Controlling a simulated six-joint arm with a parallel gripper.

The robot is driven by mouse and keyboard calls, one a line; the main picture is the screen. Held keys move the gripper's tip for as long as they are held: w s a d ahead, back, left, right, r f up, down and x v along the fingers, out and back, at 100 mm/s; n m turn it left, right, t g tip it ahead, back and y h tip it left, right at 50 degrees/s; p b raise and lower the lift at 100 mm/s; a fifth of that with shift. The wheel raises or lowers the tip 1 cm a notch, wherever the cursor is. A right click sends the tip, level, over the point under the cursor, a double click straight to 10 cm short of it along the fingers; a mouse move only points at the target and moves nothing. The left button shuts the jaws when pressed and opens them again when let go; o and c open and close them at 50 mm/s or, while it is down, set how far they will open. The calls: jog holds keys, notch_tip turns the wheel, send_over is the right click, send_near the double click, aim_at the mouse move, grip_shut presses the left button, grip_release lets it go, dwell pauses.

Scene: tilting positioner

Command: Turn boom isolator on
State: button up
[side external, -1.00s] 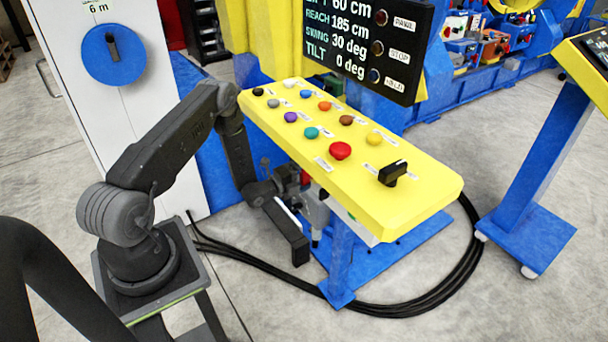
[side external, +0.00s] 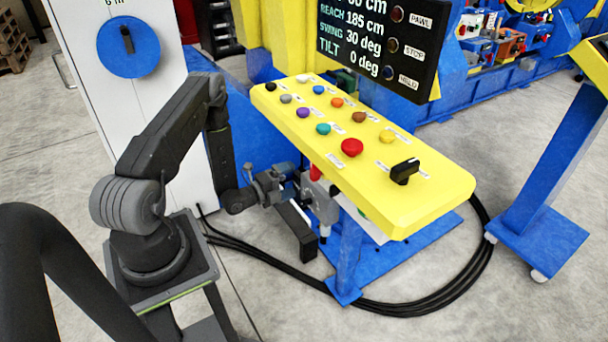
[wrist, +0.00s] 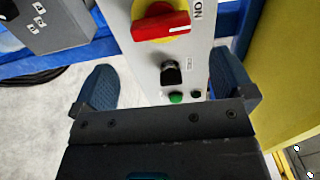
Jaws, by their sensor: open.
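A red rotary handle (wrist: 160,25) on a yellow disc (wrist: 158,8) sits on a grey-white panel in the wrist view, at the top middle. The word ON is printed to its right; the handle lies nearly crosswise in the picture, and no other position label is visible. My gripper (wrist: 163,65) is open and empty, its two dark blue fingers apart and short of the handle. In the side external view my gripper (side external: 280,180) is low beside the yellow console, facing the equipment under it. A small red part (side external: 315,172) shows there, mostly hidden.
Below the handle in the wrist view are a black knob (wrist: 171,73) and a green button (wrist: 176,97). A grey box (wrist: 55,22) stands left. The yellow console (side external: 430,190) with several buttons overhangs the work. Black cables (side external: 400,308) lie on the floor.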

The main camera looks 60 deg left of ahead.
jog(key=shift+s, duration=2.2)
